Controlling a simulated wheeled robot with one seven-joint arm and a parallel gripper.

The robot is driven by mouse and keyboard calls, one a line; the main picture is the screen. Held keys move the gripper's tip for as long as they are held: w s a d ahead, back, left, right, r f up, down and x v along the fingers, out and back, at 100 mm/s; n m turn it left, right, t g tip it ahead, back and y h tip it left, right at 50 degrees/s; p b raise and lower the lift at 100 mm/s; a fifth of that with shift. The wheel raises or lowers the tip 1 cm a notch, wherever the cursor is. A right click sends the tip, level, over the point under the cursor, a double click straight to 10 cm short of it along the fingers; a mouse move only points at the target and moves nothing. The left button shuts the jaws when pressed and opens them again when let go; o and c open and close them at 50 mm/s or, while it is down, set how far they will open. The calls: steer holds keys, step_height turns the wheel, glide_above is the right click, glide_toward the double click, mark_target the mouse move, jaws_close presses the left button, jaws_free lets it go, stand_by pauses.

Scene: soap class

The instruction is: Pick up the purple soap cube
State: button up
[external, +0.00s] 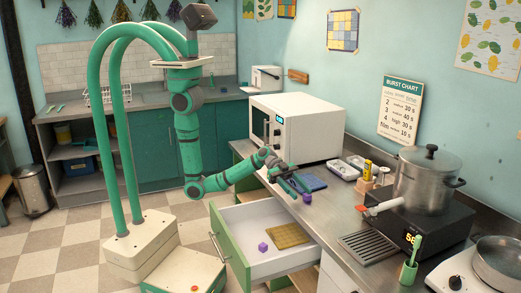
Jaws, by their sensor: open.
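A purple soap cube (307,198) sits on the steel counter near its front edge. My gripper (297,188) is open over the counter edge, pointing down and to the right. Its fingertips are close to the counter cube, just up and to the left of it in the picture. Whether they touch it I cannot tell at this size. The drawer cube is below and clear of my gripper.
A blue tray or mat (312,182) lies right behind the gripper. A white microwave (293,127) stands further back. To the right are small white dishes (345,169), bottles, a drain grate (368,246) and a large pot (425,182) on a black cooker. The open drawer juts out below the arm.

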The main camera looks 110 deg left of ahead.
glide_above(306, 194)
steer(key=s, duration=0.4)
steer(key=shift+a+r, duration=0.1)
steer(key=shift+a, duration=0.25)
steer(key=shift+n+g+y, duration=0.3)
steer(key=shift+g+y, duration=0.1)
steer(key=shift+g, duration=0.3)
steer(key=s+a, duration=0.1)
steer(key=a, duration=0.1)
steer(key=s+a+f, duration=0.1)
steer(key=a, duration=0.1)
steer(key=s+a+f, duration=0.1)
steer(key=a, duration=0.1)
steer(key=shift+s+a, duration=0.1)
steer(key=shift+s, duration=0.3)
steer(key=x, duration=1)
steer(key=shift+w+f, duration=0.2)
steer(key=shift+w, duration=0.05)
steer(key=shift+c, duration=0.6)
steer(key=c, duration=1)
